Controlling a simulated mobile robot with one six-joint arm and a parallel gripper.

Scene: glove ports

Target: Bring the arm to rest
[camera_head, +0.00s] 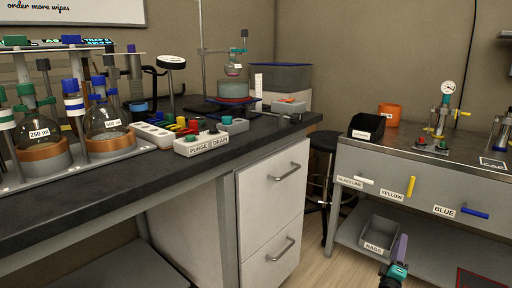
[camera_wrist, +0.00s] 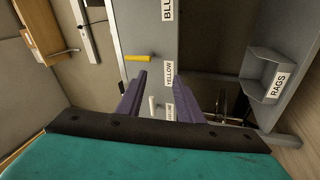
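My gripper (camera_head: 400,250) shows low at the right in the head view, with purple fingers and a teal body. It is in front of the grey bench (camera_head: 365,167), close to the right of the RAGS bin (camera_head: 376,240). In the wrist view my gripper (camera_wrist: 161,80) has its two purple fingers apart, with nothing held between them. Beyond the fingers are the bench's labelled front and a yellow handle (camera_wrist: 138,58). Most of my arm is out of view.
The yellow handle (camera_head: 411,188) and blue handle (camera_head: 475,213) stick out from the bench front. A black stool (camera_head: 324,142) stands left of the bench. The dark worktop (camera_head: 60,205) carries glass flasks and a PURGE/DRAIN box (camera_head: 210,143). Floor shows between the benches.

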